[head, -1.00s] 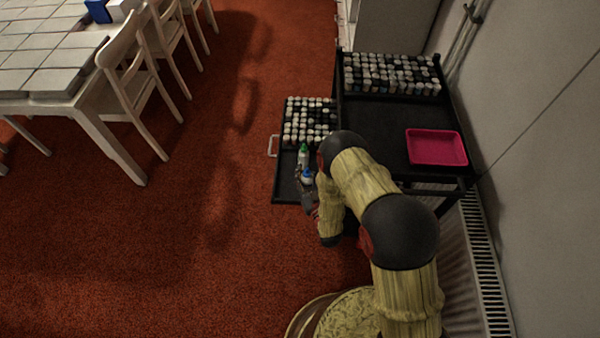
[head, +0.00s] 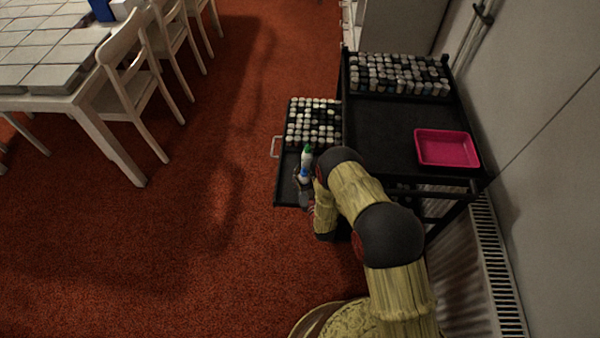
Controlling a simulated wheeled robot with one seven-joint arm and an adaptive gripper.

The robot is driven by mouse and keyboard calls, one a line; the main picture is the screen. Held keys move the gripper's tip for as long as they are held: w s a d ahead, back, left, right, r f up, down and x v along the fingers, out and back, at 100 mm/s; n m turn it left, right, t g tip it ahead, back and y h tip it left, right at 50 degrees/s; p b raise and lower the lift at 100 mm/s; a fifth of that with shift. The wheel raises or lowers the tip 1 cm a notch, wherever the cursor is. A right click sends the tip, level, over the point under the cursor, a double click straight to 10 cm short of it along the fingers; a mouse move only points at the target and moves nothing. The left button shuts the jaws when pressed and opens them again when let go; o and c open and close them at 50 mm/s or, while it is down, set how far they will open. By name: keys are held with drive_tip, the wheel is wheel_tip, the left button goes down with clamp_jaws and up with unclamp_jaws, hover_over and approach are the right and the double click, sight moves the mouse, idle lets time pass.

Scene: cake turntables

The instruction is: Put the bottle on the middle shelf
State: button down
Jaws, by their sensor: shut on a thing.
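A small white bottle with a blue cap (head: 304,174) is at the near part of the pulled-out black shelf (head: 287,193), left of the cart. My gripper (head: 304,183) is shut on this bottle, as far as the small view shows. The fingers are dark and partly hidden by my arm. A white bottle with a green cap (head: 307,158) stands just behind it, very close. I cannot tell whether the two touch, or whether the held bottle rests on the shelf.
Rows of small jars (head: 313,122) fill the far part of the pulled-out shelf. The black cart top (head: 385,130) carries more jars (head: 398,74) and a pink tray (head: 447,149), with bare room between. A radiator (head: 497,265) stands right; white chairs (head: 130,85) stand left.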

sight(305, 184)
drive_tip(key=c, duration=1.3)
unclamp_jaws()
drive_tip(key=shift+s+d+r, duration=0.1)
drive_tip(key=shift+s, duration=0.1)
drive_tip(key=p+v, duration=0.3)
drive_tip(key=v, duration=0.8)
drive_tip(key=shift+p, duration=0.35)
drive_tip(key=shift+s+d, duration=0.15)
drive_tip(key=shift+s, duration=0.1)
